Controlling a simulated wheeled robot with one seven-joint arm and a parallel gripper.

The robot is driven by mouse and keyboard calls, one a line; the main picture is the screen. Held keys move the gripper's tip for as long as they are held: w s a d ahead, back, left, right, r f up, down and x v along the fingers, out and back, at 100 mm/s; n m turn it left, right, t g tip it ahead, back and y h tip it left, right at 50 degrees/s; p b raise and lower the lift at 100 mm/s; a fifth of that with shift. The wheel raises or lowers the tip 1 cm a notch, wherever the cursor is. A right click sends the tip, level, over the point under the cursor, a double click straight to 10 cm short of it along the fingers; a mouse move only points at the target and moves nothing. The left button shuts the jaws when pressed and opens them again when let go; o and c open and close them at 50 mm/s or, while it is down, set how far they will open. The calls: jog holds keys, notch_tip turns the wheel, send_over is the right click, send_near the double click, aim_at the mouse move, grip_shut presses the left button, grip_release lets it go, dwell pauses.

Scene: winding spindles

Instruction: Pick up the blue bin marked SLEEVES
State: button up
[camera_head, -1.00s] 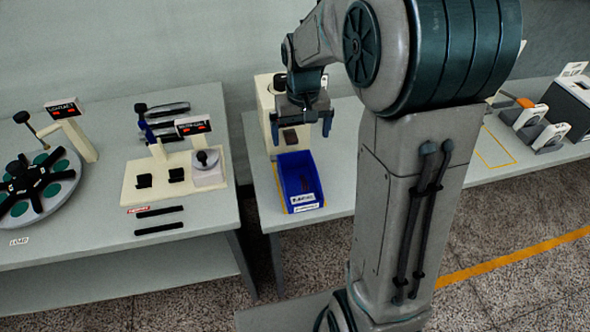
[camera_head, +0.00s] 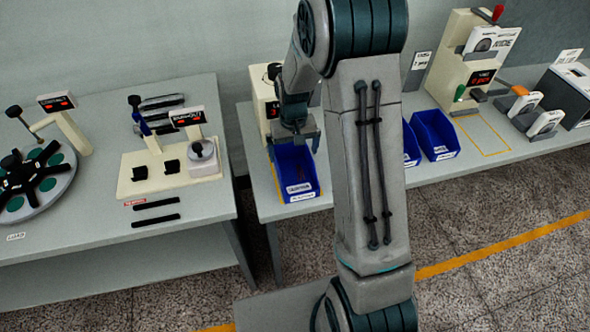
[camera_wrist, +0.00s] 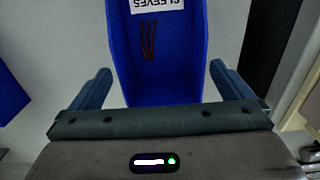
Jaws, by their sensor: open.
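The blue bin marked SLEEVES (camera_wrist: 186,60) fills the upper middle of the wrist view, its white label upside down at the top. A few thin dark red sleeves lie inside it. In the head view the blue bin (camera_head: 300,188) stands at the left front of the right bench, its label too small to read surely. My gripper (camera_head: 293,148) is open above the bin's far end. In the wrist view the fingers of my gripper (camera_wrist: 160,72) are on either side of the bin, apart from its walls, with nothing held.
A beige device (camera_head: 264,98) stands just behind the bin. Another blue bin (camera_head: 434,136) and one partly hidden by my arm stand to the right. A yellow-outlined patch of bench (camera_head: 484,136) is clear. The left bench (camera_head: 90,215) is across a narrow gap.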

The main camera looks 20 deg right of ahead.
send_over(294, 173)
jog(key=shift+f+p, duration=0.45)
jog(key=shift+f, duration=1.9)
jog(key=c, duration=0.8)
jog(key=shift+r, duration=0.2)
